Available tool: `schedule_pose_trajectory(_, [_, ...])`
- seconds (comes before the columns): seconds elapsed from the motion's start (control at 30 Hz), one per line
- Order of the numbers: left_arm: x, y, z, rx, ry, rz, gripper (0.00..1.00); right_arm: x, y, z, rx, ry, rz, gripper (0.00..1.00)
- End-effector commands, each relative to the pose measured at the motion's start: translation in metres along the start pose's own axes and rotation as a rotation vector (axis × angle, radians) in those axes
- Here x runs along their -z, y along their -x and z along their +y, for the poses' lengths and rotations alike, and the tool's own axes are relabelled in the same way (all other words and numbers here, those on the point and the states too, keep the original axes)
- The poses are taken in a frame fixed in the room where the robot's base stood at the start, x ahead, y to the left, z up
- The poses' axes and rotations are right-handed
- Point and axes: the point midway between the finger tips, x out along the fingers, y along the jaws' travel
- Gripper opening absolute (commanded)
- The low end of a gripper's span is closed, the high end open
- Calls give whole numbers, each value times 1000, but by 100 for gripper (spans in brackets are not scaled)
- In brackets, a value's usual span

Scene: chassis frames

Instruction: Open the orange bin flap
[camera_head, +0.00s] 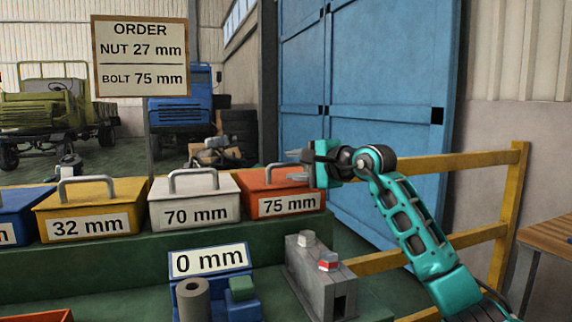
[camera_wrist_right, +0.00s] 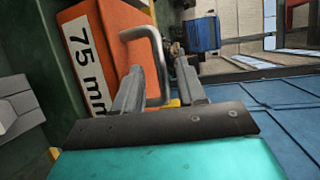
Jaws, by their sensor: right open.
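The orange bin (camera_head: 252,186), labelled 75 mm, stands at the right end of the bin row; its flap looks shut. Its orange face (camera_wrist_right: 115,25) fills the upper left of the wrist view. A grey bar handle (camera_wrist_right: 154,45) rises from the flap. My right gripper (camera_head: 298,164) is at the bin's upper right, over the handle's right part. In the wrist view its two fingers (camera_wrist_right: 160,70) are apart, and the handle bar shows between them. I cannot tell whether either finger touches it. My left gripper is not in view.
A white 70 mm bin (camera_head: 190,190) and a yellow 32 mm bin (camera_head: 75,200) stand to the left. A grey block fixture (camera_head: 318,275) and a 0 mm gauge (camera_head: 212,262) are in front. A yellow railing (camera_head: 440,162) runs behind my right arm.

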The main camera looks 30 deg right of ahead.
Motion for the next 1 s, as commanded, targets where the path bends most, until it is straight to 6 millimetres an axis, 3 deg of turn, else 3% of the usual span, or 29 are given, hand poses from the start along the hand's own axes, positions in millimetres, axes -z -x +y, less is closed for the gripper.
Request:
schedule_pose_trajectory(0.23, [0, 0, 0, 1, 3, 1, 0, 0, -30, 0, 0, 0, -1, 40])
schedule_pose_trajectory(0.63, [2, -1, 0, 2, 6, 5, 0, -1, -36, 0, -1, 1, -1, 40])
schedule_pose_trajectory(1.0, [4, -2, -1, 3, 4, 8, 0, 0, -36, 1, -1, 1, -1, 5])
